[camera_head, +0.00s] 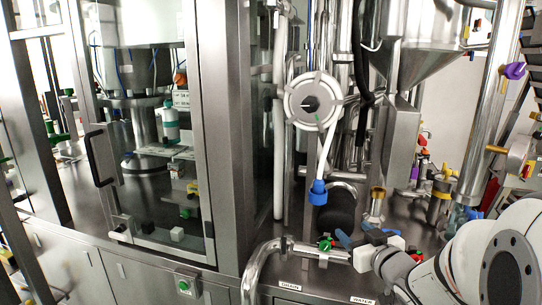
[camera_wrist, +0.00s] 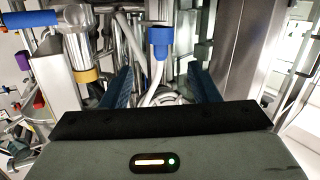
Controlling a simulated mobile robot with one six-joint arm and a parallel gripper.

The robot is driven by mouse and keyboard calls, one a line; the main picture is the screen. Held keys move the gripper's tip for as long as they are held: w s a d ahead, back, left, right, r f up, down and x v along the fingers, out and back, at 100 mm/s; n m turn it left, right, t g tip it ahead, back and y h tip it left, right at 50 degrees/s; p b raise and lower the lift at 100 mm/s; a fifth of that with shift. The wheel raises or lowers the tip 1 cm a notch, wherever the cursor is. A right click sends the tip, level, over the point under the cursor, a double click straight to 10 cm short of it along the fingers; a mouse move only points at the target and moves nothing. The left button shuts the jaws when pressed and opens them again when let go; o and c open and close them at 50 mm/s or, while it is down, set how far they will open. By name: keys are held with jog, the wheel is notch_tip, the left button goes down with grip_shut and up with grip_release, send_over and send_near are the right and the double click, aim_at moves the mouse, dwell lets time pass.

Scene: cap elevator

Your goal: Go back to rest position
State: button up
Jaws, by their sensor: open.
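My gripper (camera_head: 354,232) shows at the lower right of the head view, at the end of my white and grey arm. In the wrist view its two dark blue fingers (camera_wrist: 162,80) stand wide apart with nothing held between them. Beyond the gap, a blue fitting (camera_wrist: 159,42) on a white hose shows in the wrist view. The same kind of blue fitting (camera_head: 318,192) hangs below the round valve in the head view, up and left of my gripper. No contact with the fingers is visible.
A glass-doored cabinet (camera_head: 150,150) stands at left. A pipe with a green knob (camera_head: 325,244) runs just left of my gripper. A steel hopper (camera_head: 415,45) and several pipes stand behind. In the wrist view, a brass-collared pipe (camera_wrist: 86,76) and blue handle (camera_wrist: 32,24) are at left.

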jog(key=s+a+f+m+g+h+p, duration=0.1)
jog(key=s+a+f+m+g+h, duration=0.1)
jog(key=s+g, duration=0.4)
jog(key=s+a+f+m+g+h+p, duration=0.1)
jog(key=s+g, duration=0.6)
jog(key=s, duration=0.9)
jog(key=shift+s+a+f+m+h, duration=0.3)
jog(key=shift+a+f+m+h, duration=0.25)
jog(key=shift+a+f, duration=0.4)
jog(key=shift+o, duration=0.4)
jog(key=shift+a+r, duration=0.1)
jog(key=shift+r, duration=0.05)
